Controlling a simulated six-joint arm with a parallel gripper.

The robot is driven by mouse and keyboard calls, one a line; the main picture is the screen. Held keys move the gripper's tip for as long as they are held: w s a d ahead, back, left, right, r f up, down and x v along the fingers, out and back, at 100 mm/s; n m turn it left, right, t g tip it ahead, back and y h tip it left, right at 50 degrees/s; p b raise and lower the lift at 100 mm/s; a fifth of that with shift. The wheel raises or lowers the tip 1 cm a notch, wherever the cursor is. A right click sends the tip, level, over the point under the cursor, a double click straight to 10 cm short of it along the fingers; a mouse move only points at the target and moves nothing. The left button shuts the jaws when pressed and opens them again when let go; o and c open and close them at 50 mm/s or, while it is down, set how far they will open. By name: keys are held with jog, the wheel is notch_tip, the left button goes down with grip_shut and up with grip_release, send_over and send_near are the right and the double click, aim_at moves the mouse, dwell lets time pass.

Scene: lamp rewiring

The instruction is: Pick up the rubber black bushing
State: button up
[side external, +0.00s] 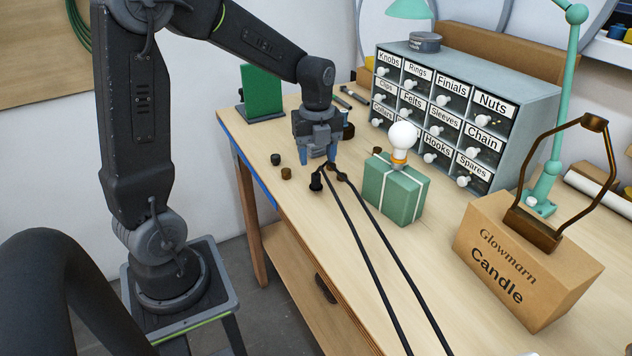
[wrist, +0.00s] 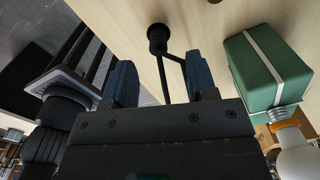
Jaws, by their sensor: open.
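A small black cylinder (side external: 275,158), which looks like the rubber bushing, stands on the bench left of my gripper. My gripper (side external: 318,157) points down, open and empty, over the bench near the cord ends. In the wrist view my gripper's fingers (wrist: 161,83) are spread apart. A black round fitting (side external: 316,182) sits at a cord end just below and in front of the fingers. It also shows in the wrist view (wrist: 157,35), beyond the gap between the fingers. Its material cannot be told.
A small brown cylinder (side external: 286,173) stands near the black one. Two black cords (side external: 370,250) run toward the front. A green box (side external: 396,193) with a bulb (side external: 403,137) stands right of the gripper. The drawer cabinet (side external: 530,110) and Candle carton (side external: 530,255) lie farther right.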

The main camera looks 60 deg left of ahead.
aim_at(316, 174)
jog(key=f, duration=0.7)
jog(key=shift+s+d+f, duration=0.2)
jog(key=c, duration=0.8)
jog(key=shift+r, duration=0.15)
